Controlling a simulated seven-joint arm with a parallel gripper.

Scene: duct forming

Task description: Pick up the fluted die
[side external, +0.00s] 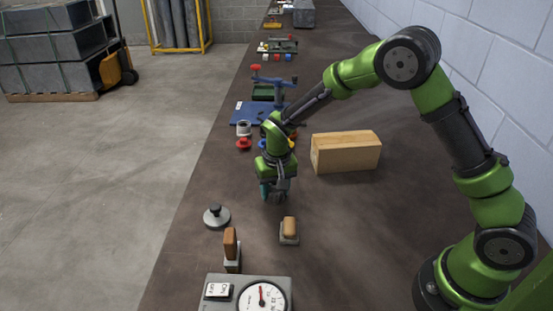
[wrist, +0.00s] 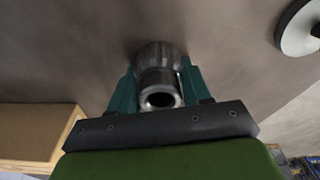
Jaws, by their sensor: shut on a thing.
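My gripper (side external: 273,193) is low over the dark bench, fingers pointing down. In the wrist view its two teal fingers (wrist: 160,75) are shut on a shiny grey metal piece, which I take to be the fluted die (wrist: 158,82). It has a flared far end and a narrower near end with a round dark hole. The fingers grip it from both sides. Flutes are not clear at this size. In the side view the die is mostly hidden by the gripper, and I cannot tell whether it touches the bench.
A wooden box (side external: 345,153) is right of my gripper. A round metal piece with a knob (side external: 216,215), two wooden-handled blocks (side external: 289,230) (side external: 231,250) and a dial unit (side external: 250,293) are nearer the camera. A blue press (side external: 262,112) and red knobbed piece (side external: 243,143) stand behind.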

